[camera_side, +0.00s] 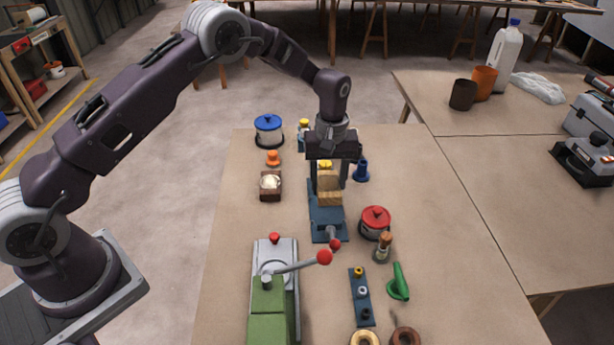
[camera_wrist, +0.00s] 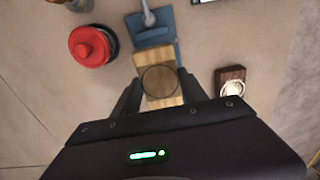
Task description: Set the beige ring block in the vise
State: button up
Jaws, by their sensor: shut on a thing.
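The beige ring block (camera_side: 328,180) is between the fingers of my gripper (camera_side: 328,174), which is shut on it. In the wrist view the block (camera_wrist: 160,84) shows a thin dark ring on its top, between the two fingertips (camera_wrist: 158,88). The blue vise (camera_side: 322,225) is directly below my gripper, its handle toward the front. It also shows in the wrist view (camera_wrist: 152,38).
A red-lidded pot (camera_side: 375,222) stands close right of the vise. A green machine with a red-knobbed lever (camera_side: 272,300) stands in front. A blue-lidded pot (camera_side: 268,131) is at the back left.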

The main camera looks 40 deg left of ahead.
aim_at(328, 183)
jog(key=shift+f, duration=2.6)
jog(key=shift+f, duration=0.6)
jog(key=o, duration=1.1)
jog(key=shift+o, duration=0.2)
jog(key=shift+r, duration=5.55)
